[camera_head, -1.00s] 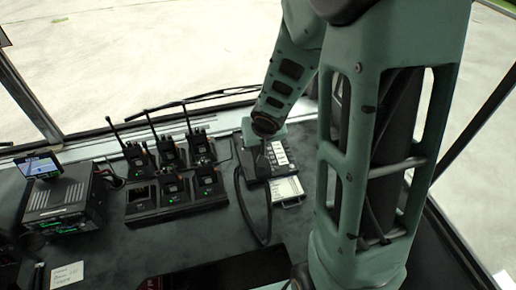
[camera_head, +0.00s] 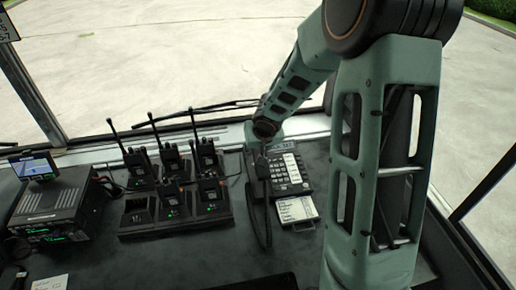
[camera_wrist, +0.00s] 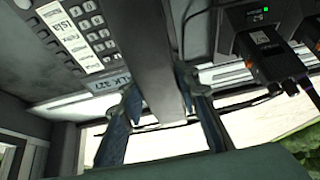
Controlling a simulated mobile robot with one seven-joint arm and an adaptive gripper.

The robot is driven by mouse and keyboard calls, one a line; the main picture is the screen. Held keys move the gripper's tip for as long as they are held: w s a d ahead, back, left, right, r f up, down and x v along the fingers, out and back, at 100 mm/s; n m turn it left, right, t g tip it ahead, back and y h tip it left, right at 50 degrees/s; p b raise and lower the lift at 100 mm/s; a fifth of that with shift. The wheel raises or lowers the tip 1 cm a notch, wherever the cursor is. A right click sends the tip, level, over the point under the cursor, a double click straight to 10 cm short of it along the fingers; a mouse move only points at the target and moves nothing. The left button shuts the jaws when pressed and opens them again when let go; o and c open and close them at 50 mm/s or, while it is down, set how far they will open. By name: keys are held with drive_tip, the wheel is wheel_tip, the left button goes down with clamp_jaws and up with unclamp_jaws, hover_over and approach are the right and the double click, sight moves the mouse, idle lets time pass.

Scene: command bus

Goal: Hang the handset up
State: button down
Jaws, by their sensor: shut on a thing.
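My gripper (camera_wrist: 158,100) is shut on the handset (camera_wrist: 148,50), a long dark grey bar between its two blue fingers in the wrist view. In the head view the handset (camera_head: 261,167) shows as a small dark piece under the end of my arm, at the left side of the desk phone (camera_head: 297,187). The phone's keypad and white label strip also show in the wrist view (camera_wrist: 75,38). A black cord (camera_head: 257,222) hangs in a loop on the phone's left. The cradle is hidden, and I cannot tell whether the handset touches the phone.
A charger (camera_head: 136,230) with several upright radios stands left of the phone. A radio unit (camera_head: 52,207) with a small screen (camera_head: 35,166) is farther left. A white card tray (camera_head: 297,209) sits at the phone's front. The windscreen edge is behind; the dark desk in front is mostly clear.

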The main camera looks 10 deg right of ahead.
drive_tip(key=shift+f+b, duration=2.3)
drive_tip(key=shift+f, duration=0.3)
drive_tip(key=shift+f, duration=0.1)
drive_tip(key=c, duration=1.4)
unclamp_jaws()
drive_tip(key=v, duration=1)
drive_tip(key=shift+d, duration=0.1)
drive_tip(key=shift+v, duration=1.05)
